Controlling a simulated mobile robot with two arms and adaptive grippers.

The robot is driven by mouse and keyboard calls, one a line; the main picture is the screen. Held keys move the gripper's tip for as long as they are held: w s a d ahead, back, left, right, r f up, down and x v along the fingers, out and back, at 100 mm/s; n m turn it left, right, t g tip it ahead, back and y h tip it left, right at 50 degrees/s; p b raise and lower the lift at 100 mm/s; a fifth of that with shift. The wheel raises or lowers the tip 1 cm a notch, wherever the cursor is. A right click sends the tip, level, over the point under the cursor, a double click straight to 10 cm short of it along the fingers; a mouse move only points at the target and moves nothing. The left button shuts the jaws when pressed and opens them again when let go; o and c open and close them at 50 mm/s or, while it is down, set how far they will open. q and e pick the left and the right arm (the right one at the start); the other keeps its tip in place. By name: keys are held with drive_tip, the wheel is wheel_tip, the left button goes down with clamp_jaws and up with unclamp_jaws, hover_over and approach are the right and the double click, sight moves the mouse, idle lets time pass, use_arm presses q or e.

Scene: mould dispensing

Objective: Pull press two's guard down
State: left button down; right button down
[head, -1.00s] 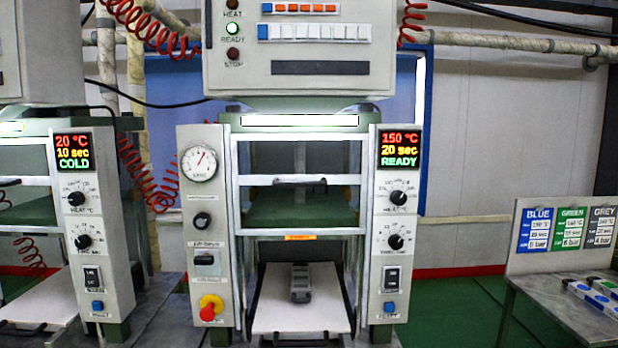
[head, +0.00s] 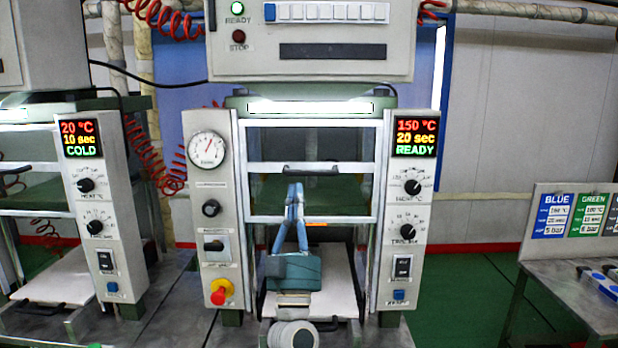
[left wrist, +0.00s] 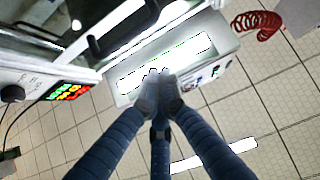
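Press two (head: 318,103) is the middle press, with a 150 °C, 20 sec, READY display (head: 416,137). Its guard (head: 262,168) is a clear panel in a pale frame, raised over the upper part of the opening, with a black handle (head: 311,169) on its upper bar. My left gripper (head: 294,188) is in front of the guard, fingers pointing up, tips just below the handle. In the left wrist view its fingertips (left wrist: 158,82) meet with nothing seen between them, and the black handle (left wrist: 120,30) lies apart from them. My right gripper is not in view.
A white plate (head: 341,285) lies in the press's lower opening, partly hidden by my left gripper. A second press (head: 35,175) reading COLD stands at left. A table (head: 580,282) with coloured cards stands at right. Green floor (head: 470,275) lies between.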

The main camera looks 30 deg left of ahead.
use_arm(q)
wheel_tip(320, 180, up, 8)
drive_tip(key=p, duration=0.4)
hover_over(298, 173)
drive_tip(key=s+d, duration=0.1)
drive_tip(key=s, duration=0.1)
drive_tip(key=f, duration=0.4)
drive_tip(key=shift+w+f, duration=0.25)
drive_tip(key=shift+f, duration=0.15)
